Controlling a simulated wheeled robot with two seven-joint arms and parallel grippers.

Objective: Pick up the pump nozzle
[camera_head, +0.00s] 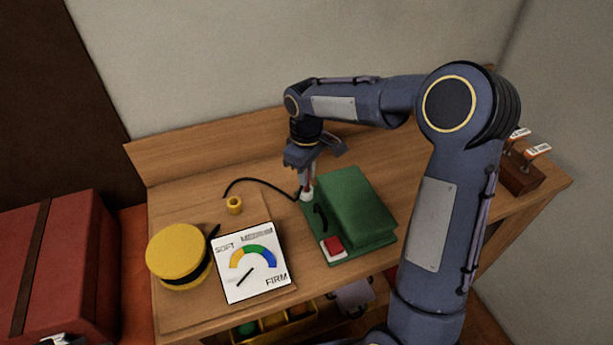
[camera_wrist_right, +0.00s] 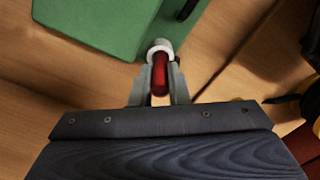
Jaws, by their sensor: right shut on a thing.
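The pump nozzle (camera_wrist_right: 160,73) is a red piece with a white collar at its far end. My right gripper (camera_wrist_right: 158,88) is shut on it, with one grey finger on each side of the red part. In the head view my right gripper (camera_head: 306,178) points down at the back left corner of the green pump unit (camera_head: 355,205). The nozzle's white and red end (camera_head: 307,193) shows just below the fingers. The collar seems to be at or just above the green base; I cannot tell whether they touch. My left gripper is not clearly in view.
A white dial card (camera_head: 235,288) marked soft, medium and firm lies left of the pump. A yellow round thing (camera_head: 178,252), a small yellow ring (camera_head: 234,205) and a black hose (camera_head: 262,181) are nearby. A wooden block with tags (camera_head: 520,178) stands at right.

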